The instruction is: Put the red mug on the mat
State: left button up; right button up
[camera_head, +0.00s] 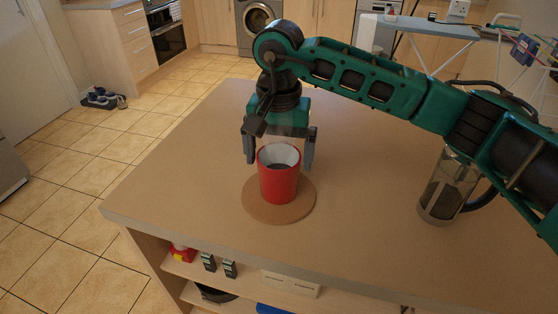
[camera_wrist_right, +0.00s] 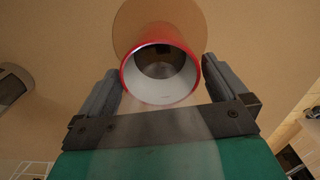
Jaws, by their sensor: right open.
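The red mug (camera_head: 279,182) stands upright on the round brown mat (camera_head: 255,209) near the front of the counter. In the right wrist view the mug (camera_wrist_right: 125,72) shows its white inside and red rim, with the mat (camera_wrist_right: 128,25) behind it. My right gripper (camera_head: 279,158) is just behind and above the mug in the head view, its fingers apart on either side. In the wrist view its open fingers (camera_wrist_right: 161,82) flank the rim with a gap on each side. The mug's handle is not visible. My left gripper is out of view.
A glass French press (camera_head: 445,190) stands on the counter at the right, under my right arm. The counter (camera_head: 170,190) is clear to the left of the mat. Below it, a shelf (camera_head: 245,288) holds several small items.

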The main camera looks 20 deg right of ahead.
notch_tip(320, 180, up, 10)
dwell(0.3)
jog(key=shift+f, duration=0.15)
